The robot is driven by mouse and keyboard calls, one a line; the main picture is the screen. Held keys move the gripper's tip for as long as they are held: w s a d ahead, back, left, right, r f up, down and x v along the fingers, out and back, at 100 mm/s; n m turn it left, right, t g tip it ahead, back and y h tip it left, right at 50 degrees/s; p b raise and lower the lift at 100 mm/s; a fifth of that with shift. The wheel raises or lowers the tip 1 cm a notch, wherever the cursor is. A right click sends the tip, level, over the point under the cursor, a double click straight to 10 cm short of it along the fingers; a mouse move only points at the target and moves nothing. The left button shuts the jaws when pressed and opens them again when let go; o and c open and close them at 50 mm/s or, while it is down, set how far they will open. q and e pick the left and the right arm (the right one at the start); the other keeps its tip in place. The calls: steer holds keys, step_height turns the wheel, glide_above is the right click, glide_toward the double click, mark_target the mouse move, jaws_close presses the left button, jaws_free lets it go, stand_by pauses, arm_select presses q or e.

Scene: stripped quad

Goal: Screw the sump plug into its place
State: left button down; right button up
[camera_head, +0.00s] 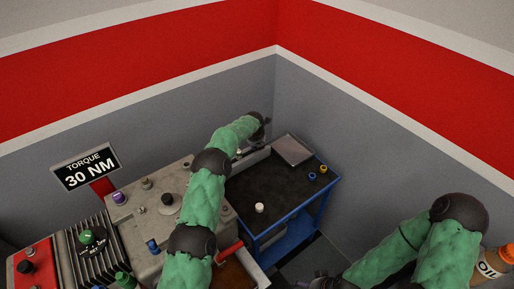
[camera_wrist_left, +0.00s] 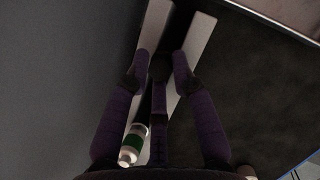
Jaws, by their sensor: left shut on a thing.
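My left gripper (camera_wrist_left: 160,72) has its purple fingers closed around a small dark thing (camera_wrist_left: 159,66) in the left wrist view, between two pale grey rails (camera_wrist_left: 197,38). The fingers hide most of that thing, and I cannot tell whether it is the sump plug. In the head view my left arm reaches to the back corner of the blue cart, and the fingers are hardly visible. My right gripper (camera_head: 322,283) shows only partly at the bottom edge; its fingers cannot be made out. No sump plug can be identified for certain.
A green-and-white cylinder (camera_wrist_left: 133,145) lies beside the rails. A grey engine block (camera_head: 150,205) and torque sign (camera_head: 86,166) stand left.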

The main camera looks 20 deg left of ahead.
arm_select(q)
steer(key=shift+r, duration=0.1)
steer(key=shift+r, duration=0.5)
step_height(320, 180, up, 2)
steer(key=shift+r+p, duration=0.2)
steer(key=shift+p, duration=0.55)
steer(key=s+d+r+p, duration=0.1)
steer(key=s+d+r, duration=0.2)
steer(key=s+r, duration=0.25)
steer(key=s+d+r+p, duration=0.2)
steer(key=s+d+r, duration=0.15)
steer(key=s, duration=0.35)
steer(key=s+a+r+n+g+y+p, duration=0.1)
steer(key=s+a+r+n+p, duration=0.3)
steer(key=a, duration=0.4)
steer(key=s+a+r+n+g+y+p, duration=0.1)
steer(key=s+a+r+n+g+p, duration=0.1)
steer(key=s+a+r+n+p, duration=0.2)
steer(key=s+a+r+n+g+y+p, duration=0.1)
steer(key=s+a+r+n+p, duration=0.3)
steer(key=s+a+n, duration=0.5)
steer(key=shift+a+r+n+g+p, duration=0.4)
steer(key=shift+a+n+g+p, duration=0.15)
steer(key=shift+a, duration=0.8)
